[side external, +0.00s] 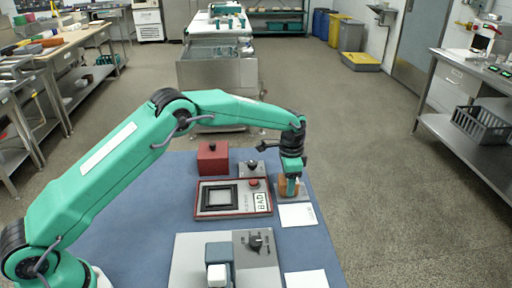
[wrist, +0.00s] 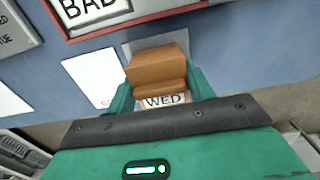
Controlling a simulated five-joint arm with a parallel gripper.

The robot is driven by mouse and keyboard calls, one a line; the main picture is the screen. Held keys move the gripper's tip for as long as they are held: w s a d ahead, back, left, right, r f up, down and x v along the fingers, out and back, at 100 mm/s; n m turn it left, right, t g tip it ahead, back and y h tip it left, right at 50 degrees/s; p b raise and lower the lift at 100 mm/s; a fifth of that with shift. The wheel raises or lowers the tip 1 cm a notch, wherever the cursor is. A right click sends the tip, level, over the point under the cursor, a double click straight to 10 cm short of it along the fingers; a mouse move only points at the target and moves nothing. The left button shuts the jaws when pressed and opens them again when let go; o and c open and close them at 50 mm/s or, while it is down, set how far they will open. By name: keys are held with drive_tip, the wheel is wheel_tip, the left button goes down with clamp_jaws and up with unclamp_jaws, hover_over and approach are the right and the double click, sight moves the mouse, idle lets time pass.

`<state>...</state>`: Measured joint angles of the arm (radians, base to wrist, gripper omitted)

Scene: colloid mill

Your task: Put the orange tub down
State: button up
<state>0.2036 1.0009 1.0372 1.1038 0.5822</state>
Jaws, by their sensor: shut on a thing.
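The orange tub (side external: 288,188) is at the right side of the blue table, low over a small grey plate (wrist: 133,47). In the wrist view the tub (wrist: 157,68) shows a brown-orange top and a white label reading WED. My gripper (side external: 291,183) points down with its green fingers on both sides of the tub, shut on it; the fingers also show in the wrist view (wrist: 158,95). I cannot tell whether the tub's bottom touches the plate, as the fingers and tub hide it.
A red-framed panel marked BAD (side external: 233,198) lies left of the tub, with a red box (side external: 213,158) behind it. A small grey unit with a dark knob (side external: 251,168) stands close by. White cards (side external: 297,215) lie in front. A grey machine panel (side external: 258,255) is nearer.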

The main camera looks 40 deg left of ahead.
drive_tip(key=shift+f, duration=0.25)
drive_tip(key=o, duration=1)
drive_tip(key=shift+r, duration=0.15)
wheel_tip(320, 180, up, 12)
drive_tip(key=shift+f, duration=0.15)
idle(0.6)
